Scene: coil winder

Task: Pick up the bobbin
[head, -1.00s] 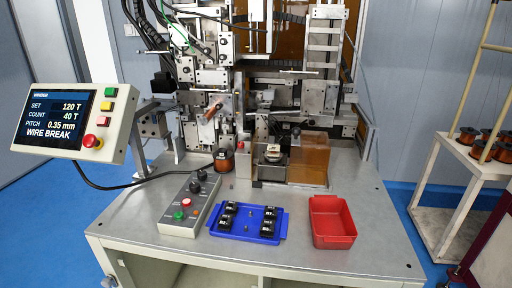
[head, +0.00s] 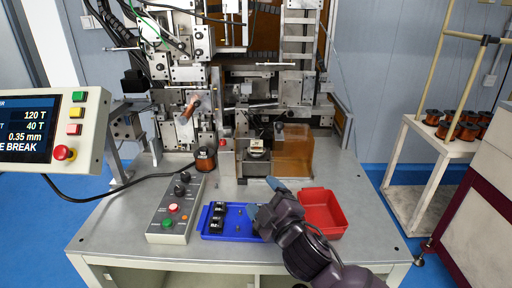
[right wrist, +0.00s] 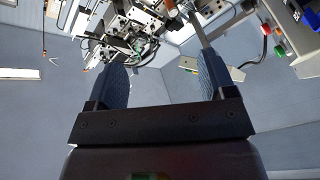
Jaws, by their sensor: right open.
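Several small black bobbins (head: 217,217) with white markings stand in the left part of a blue tray (head: 233,237) on the machine table; the tray's right part is hidden behind my right arm. A small pale-topped piece (head: 256,147) sits on the winder's metal fixture; I cannot tell whether it is a bobbin. My right gripper (head: 262,198) is open and empty above the tray's right end, in front of the fixture. Its two fingers also show apart in the right wrist view (right wrist: 164,75), with nothing between them. My left gripper is not in view.
A red bin (head: 335,222) stands right of the tray, partly behind my right arm. A button box (head: 173,222) is at the left. A copper wire spool (head: 205,160) and the winder (head: 240,90) stand behind. The table's right side is clear.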

